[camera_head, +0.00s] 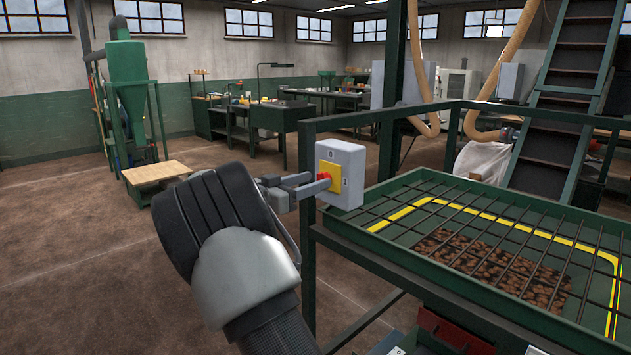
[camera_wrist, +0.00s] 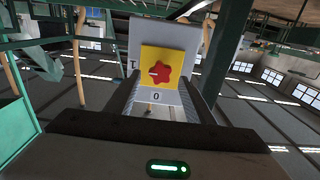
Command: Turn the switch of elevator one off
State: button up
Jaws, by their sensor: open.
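The switch is a grey box (camera_head: 341,165) with a yellow plate (camera_head: 332,180) and a red knob (camera_head: 324,176), mounted on the green frame. My gripper (camera_head: 322,183) reaches the switch front from the left in the head view. In the wrist view its open fingers (camera_wrist: 160,92) stand on either side of the knob. I cannot tell whether they touch it.
A green tray (camera_head: 350,232) with a bar grid and brown beans is to the right of the switch. Green frame posts (camera_head: 308,285) stand below it. A green machine (camera_head: 125,70) and a wooden-topped stand (camera_head: 157,172) are at the left. The brown floor (camera_head: 90,260) is open there.

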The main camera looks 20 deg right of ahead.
jog(key=shift+x, duration=0.95)
jog(key=c, duration=1)
jog(key=shift+c, duration=0.2)
